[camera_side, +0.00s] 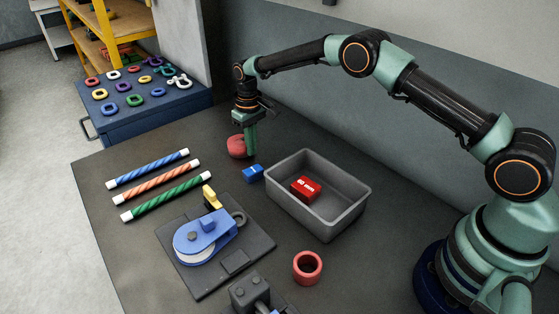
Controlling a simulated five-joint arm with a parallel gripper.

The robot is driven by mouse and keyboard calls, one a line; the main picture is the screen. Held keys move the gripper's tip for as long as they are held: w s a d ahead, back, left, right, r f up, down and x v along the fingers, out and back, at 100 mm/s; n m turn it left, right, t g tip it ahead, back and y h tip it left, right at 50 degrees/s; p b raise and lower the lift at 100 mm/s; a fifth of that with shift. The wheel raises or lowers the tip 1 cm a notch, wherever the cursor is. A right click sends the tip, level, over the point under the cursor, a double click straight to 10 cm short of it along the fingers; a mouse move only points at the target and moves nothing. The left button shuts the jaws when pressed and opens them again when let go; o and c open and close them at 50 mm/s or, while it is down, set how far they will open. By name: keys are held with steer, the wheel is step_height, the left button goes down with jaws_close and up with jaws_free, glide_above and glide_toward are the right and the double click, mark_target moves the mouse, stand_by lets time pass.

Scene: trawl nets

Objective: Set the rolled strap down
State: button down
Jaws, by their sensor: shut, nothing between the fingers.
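A dull red, rounded roll (236,147), which looks like the rolled strap, sits on the dark table towards the back. My gripper (251,154) points straight down just right of it, with its green fingers shut and empty. The fingers overlap the roll's right edge in this view, and I cannot tell whether they touch it. The roll's right side is partly hidden behind the fingers. A second red, hollow round piece (307,268) stands on the table at the front, well away from my gripper.
A blue block (252,173) lies close to my gripper. A grey bin (351,210) holding a red block (305,188) stands to the right. A blue pulley (205,238) on a dark plate and several striped rods (165,197) lie to the left.

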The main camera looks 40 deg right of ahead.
steer(key=shift+s+d, duration=0.2)
steer(key=shift+s, duration=1.55)
steer(key=s+d+r+t, duration=0.1)
steer(key=s+r, duration=0.1)
steer(key=r, duration=0.7)
steer(key=s+d+r, duration=0.1)
steer(key=s+r, duration=0.1)
steer(key=r, duration=0.7)
steer(key=s+d+r+t, duration=0.2)
steer(key=s+r, duration=0.4)
steer(key=s, duration=0.1)
steer(key=s+d+m+t, duration=0.1)
steer(key=s+d+t, duration=0.1)
steer(key=s, duration=1.1)
steer(key=shift+s+d+f+t, duration=0.2)
steer(key=shift+s+f+t, duration=0.05)
steer(key=shift+s+t, duration=0.1)
